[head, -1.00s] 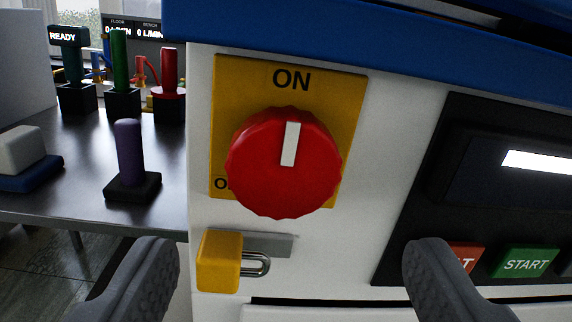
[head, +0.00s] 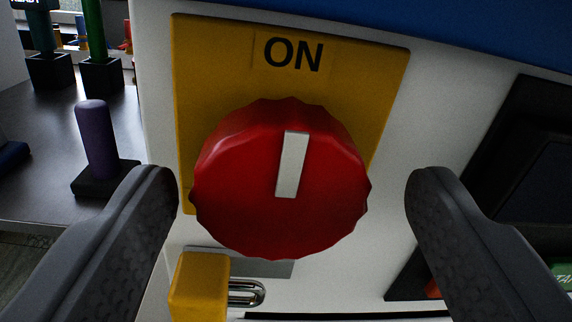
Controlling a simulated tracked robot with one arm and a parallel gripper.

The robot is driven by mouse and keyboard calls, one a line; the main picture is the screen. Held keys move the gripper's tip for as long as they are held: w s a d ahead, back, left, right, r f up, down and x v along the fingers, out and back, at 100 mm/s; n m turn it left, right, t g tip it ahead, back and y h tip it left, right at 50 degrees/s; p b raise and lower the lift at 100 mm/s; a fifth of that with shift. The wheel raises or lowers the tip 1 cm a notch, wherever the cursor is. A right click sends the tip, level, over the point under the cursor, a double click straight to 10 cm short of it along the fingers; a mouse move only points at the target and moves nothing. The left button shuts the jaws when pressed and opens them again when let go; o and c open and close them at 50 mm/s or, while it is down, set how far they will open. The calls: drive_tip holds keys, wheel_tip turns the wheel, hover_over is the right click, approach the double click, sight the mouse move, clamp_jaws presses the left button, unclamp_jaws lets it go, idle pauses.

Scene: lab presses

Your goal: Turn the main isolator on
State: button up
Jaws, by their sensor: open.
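The main isolator is a red scalloped rotary knob (head: 240,190) on a yellow plate (head: 215,60) fixed to a white machine panel. The white bar on the knob points up towards the word ON at the top of the plate. The lower part of the plate is hidden behind the knob. My gripper (head: 292,190) is open, with one dark grey finger at each side of the knob in the picture. A gap shows between each finger and the knob, and neither touches it.
A yellow padlock (head: 198,288) with a metal shackle sits just below the knob. A black control panel (head: 525,150) with a green button (head: 564,276) is at the right. A purple-handled peg (head: 97,140) stands on the grey bench (head: 40,200) at the left. A blue band (head: 480,30) runs above.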

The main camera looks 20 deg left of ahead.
drive_tip(key=shift+w+a+f, duration=0.1)
drive_tip(key=shift+w+a, duration=0.2)
drive_tip(key=shift+w, duration=0.1)
drive_tip(key=shift+a, duration=0.1)
drive_tip(key=c, duration=0.9)
